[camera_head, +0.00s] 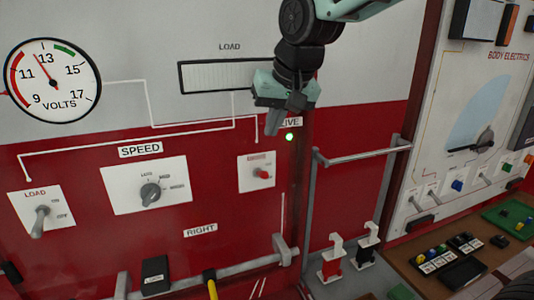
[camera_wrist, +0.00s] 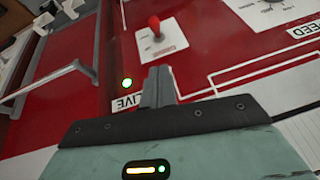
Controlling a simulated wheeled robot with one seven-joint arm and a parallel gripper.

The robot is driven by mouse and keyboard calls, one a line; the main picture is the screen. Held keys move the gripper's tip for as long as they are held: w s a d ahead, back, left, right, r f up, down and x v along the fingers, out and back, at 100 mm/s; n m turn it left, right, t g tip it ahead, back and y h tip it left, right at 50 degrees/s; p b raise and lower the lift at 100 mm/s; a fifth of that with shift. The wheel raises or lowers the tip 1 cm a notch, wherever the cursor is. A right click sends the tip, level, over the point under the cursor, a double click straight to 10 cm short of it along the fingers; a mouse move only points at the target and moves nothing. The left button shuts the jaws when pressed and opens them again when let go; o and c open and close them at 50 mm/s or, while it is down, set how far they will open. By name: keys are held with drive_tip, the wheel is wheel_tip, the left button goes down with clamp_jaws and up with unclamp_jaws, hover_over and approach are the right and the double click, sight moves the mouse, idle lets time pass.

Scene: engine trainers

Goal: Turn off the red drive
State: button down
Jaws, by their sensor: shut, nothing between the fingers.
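The red panel (camera_head: 110,240) carries a small white plate with a red-tipped switch (camera_head: 262,173), which also shows in the wrist view (camera_wrist: 155,27). I cannot tell which way the switch is set. A green lamp (camera_head: 289,137) glows above and right of it, beside a label ending in "LIVE" that my gripper partly hides in the head view; the lamp also shows in the wrist view (camera_wrist: 126,83). My gripper (camera_head: 273,124) is shut and empty, above the red switch and apart from it. Its closed fingers (camera_wrist: 158,75) point toward the panel.
A speed knob (camera_head: 150,193) and a load toggle (camera_head: 42,215) sit left of the red switch. A volts gauge (camera_head: 52,80) is at upper left. A grey rail (camera_head: 361,154) stands out at right. A grey bar (camera_head: 284,250) and yellow handle (camera_head: 211,285) are below.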

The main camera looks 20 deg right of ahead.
drive_tip(key=p, duration=0.2)
hover_over(267, 173)
drive_tip(key=w, duration=0.1)
drive_tip(key=f, duration=0.4)
drive_tip(key=shift+w+d+f, duration=0.15)
drive_tip(key=shift+d+f, duration=0.15)
drive_tip(key=shift+f, duration=0.05)
drive_tip(key=shift+s+a+f, duration=0.1)
drive_tip(key=shift+s+f, duration=0.15)
drive_tip(key=shift+f, duration=0.25)
drive_tip(key=shift+s+a+f, duration=0.1)
drive_tip(key=shift+s+f, duration=0.1)
drive_tip(key=shift+f, duration=0.25)
drive_tip(key=shift+s+f, duration=0.1)
drive_tip(key=shift+f, duration=0.5)
drive_tip(key=shift+f+b, duration=0.2)
drive_tip(key=shift+b, duration=0.15)
